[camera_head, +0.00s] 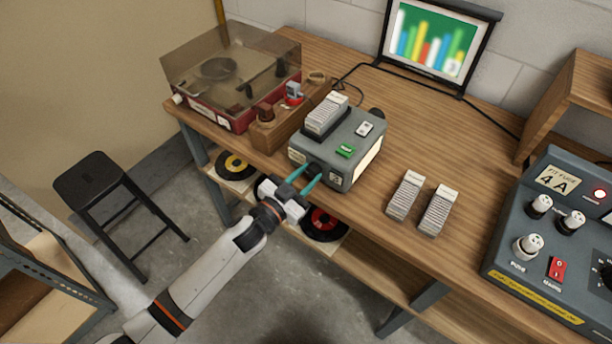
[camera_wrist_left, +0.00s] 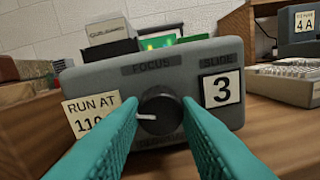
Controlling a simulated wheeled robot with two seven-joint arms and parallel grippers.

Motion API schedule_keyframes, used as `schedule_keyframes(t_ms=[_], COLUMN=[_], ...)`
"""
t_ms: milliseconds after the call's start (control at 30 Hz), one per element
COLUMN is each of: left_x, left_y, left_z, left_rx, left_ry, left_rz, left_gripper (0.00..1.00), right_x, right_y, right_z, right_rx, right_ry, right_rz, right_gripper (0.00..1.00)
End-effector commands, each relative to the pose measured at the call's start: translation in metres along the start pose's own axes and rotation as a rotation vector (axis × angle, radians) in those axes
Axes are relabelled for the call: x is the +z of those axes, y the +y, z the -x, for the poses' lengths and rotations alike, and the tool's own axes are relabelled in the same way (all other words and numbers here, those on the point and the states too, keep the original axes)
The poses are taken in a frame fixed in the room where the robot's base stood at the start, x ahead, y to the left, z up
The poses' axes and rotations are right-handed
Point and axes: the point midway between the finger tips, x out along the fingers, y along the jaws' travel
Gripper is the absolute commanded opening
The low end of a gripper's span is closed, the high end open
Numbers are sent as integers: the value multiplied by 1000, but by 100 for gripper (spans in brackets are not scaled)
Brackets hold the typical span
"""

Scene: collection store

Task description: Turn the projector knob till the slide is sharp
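The grey slide projector (camera_head: 338,146) stands near the bench's front edge, with a slide tray on top. Its black focus knob (camera_wrist_left: 160,110) is on the front face under the word FOCUS, with a white pointer toward the left. My left gripper (camera_head: 304,178) is at the projector's front; its teal fingers (camera_wrist_left: 160,140) lie on both sides of the knob with the knob between them. I cannot tell whether they touch it. The screen (camera_head: 435,40) at the back shows a blurred picture of coloured bars. My right gripper is not in view.
A red record player (camera_head: 222,105) and a wooden box (camera_head: 278,126) are left of the projector. Two slide trays (camera_head: 406,195) lie to its right. A grey control unit (camera_head: 545,250) is at the far right. A black stool (camera_head: 95,180) stands on the floor at left.

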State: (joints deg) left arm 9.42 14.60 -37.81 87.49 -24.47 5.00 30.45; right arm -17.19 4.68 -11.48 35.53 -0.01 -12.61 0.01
Motion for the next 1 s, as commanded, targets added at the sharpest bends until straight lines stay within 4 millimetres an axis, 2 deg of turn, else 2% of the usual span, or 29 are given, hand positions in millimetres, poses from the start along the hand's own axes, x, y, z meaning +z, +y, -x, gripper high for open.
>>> schedule_keyframes(t_ms=[133, 433, 733, 767, 800, 900, 1000], left_x=[0, 0, 0, 0, 0, 0, 0], left_y=[0, 0, 0, 0, 0, 0, 0], left_z=[0, 0, 0, 0, 0, 0, 0], left_rx=[-1, -4, -4, -4, -4, -4, -4], left_ry=[3, 17, 19, 19, 19, 19, 19], left_rz=[-49, -330, -351, -350, -350, -350, -349], left_gripper=[7, 7, 7, 31, 38, 51, 51], right_x=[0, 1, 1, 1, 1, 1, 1], right_y=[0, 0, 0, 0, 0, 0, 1], right_z=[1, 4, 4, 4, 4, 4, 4], right_rx=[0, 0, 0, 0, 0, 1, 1], right_ry=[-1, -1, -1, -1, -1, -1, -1], right_rz=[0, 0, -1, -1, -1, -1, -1], right_gripper=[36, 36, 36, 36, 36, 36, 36])
